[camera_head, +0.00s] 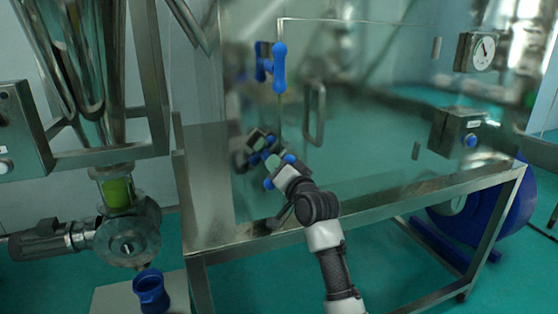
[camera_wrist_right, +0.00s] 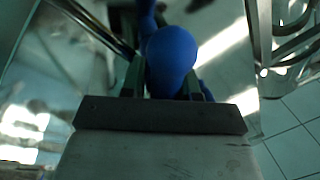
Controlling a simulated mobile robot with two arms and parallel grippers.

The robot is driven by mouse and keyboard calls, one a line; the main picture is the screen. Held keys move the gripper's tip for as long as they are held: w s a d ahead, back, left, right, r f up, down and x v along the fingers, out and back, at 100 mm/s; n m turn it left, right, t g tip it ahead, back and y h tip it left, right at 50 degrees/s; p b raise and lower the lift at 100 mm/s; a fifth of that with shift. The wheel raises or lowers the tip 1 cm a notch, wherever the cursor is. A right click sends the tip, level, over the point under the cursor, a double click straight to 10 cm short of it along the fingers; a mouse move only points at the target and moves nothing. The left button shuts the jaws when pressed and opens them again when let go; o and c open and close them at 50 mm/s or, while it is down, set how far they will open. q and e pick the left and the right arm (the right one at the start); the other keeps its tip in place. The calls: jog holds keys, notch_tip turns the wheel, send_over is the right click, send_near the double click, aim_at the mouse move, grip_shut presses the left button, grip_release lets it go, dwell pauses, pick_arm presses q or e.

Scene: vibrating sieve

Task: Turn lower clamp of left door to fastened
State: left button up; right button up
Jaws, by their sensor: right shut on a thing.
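The lower clamp (camera_head: 271,161) of the left door sits on the door's left edge, below the upper clamp (camera_head: 278,68). It is blue and partly hidden by my right gripper, so its angle is hard to tell. My right gripper (camera_head: 278,172) is at the lower clamp, with its arm coming up from below. In the right wrist view the rounded blue end of the clamp handle (camera_wrist_right: 172,58) lies between the two dark fingers, and the gripper is shut on it. The upper clamp's blue handle stands about upright. My left gripper is out of view.
The door's metal handle (camera_head: 318,115) is to the right of the clamps. The steel frame rail (camera_head: 350,218) runs below the door. A control box (camera_head: 457,133) and gauge (camera_head: 482,52) are further right. A blue container (camera_head: 151,290) stands at the lower left.

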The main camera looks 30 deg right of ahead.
jog(key=shift+d+r+m+h+p, duration=0.1)
jog(key=shift+m+h+p, duration=0.7)
jog(key=shift+m, duration=1.05)
jog(key=shift+r+m+h+p, duration=0.1)
jog(key=shift+m+h+p, duration=0.25)
jog(key=shift+m+p, duration=1.15)
jog(key=shift+d+m+h+p, duration=0.1)
jog(key=shift+m+h+p, duration=0.55)
jog(key=shift+m, duration=1.5)
jog(key=o, duration=0.8)
jog(key=shift+f, duration=0.2)
jog(key=p+v, duration=0.1)
jog(key=v, duration=1)
jog(key=shift+d+p, duration=0.1)
jog(key=shift+p, duration=0.25)
